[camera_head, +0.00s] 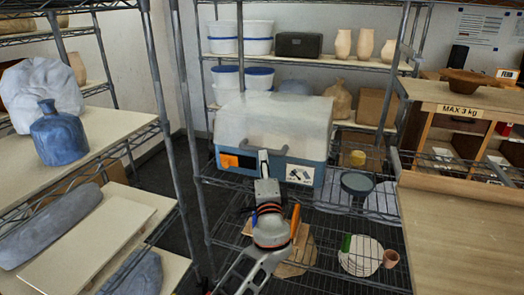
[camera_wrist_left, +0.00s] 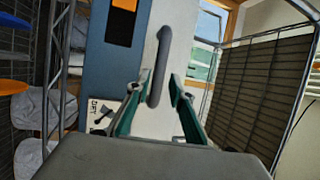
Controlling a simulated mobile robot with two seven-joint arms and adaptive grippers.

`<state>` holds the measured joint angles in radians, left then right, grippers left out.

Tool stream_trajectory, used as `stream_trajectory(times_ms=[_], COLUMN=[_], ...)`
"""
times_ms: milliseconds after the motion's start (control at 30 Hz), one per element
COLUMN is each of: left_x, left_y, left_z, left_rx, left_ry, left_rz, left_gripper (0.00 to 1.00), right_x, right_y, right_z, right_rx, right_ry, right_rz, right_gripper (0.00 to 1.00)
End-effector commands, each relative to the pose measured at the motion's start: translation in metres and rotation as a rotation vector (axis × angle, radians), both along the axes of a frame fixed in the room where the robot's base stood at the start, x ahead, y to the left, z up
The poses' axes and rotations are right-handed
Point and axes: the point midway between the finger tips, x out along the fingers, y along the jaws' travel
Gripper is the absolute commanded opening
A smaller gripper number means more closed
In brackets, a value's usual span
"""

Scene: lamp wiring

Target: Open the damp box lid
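The damp box has a blue base (camera_head: 305,160) and a pale, translucent lid (camera_head: 285,112). It stands on a wire shelf in the middle of the head view. The lid sits down on the base. A grey bar handle (camera_head: 285,150) is on the lid's front; it also shows in the left wrist view (camera_wrist_left: 158,60). My left gripper (camera_head: 264,160) is at the box front by the handle. In the left wrist view its green-sided fingers (camera_wrist_left: 160,85) are apart, with one end of the handle between their tips. Contact is not clear. My right gripper is out of view.
White tubs (camera_head: 258,38), a dark box (camera_head: 299,44) and pots (camera_head: 343,44) stand on the shelf behind. A dark round dish (camera_head: 357,184) lies right of the box. A wooden bench (camera_head: 460,235) is at right; a shelf with a blue vase (camera_head: 58,135) is at left.

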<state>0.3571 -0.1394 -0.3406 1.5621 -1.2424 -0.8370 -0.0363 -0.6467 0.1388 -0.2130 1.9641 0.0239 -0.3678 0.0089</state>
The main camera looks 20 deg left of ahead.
Motion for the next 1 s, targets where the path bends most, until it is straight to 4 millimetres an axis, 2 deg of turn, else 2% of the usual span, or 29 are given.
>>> stream_trajectory(times_ms=[100, 333, 500, 767, 833, 867, 1000], left_x=[0.019, 0.047, 0.055, 0.056, 0.056, 0.056, 0.056], left_y=[0.007, 0.018, 0.022, 0.022, 0.022, 0.022, 0.022], left_z=[0.005, 0.009, 0.01, 0.01, 0.01, 0.01, 0.01], left_rx=[0.001, -0.001, -0.002, -0.003, -0.003, -0.003, -0.003], left_ry=[-0.002, 0.0, 0.0, 0.001, 0.001, 0.001, 0.001], left_rz=[0.0, 0.0, -0.001, -0.002, -0.002, -0.001, -0.001], left_gripper=[0.22, 0.22, 0.22, 0.22, 0.04, 0.0, 0.0], right_x=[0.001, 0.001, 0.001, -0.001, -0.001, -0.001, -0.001], right_y=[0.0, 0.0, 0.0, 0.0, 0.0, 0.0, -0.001], right_z=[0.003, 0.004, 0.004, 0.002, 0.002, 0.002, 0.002], right_rx=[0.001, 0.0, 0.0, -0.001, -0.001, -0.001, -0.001], right_ry=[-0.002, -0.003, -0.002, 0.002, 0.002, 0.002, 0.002], right_rz=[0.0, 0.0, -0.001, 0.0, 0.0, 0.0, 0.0], right_gripper=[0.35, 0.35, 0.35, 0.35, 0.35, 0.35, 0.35])
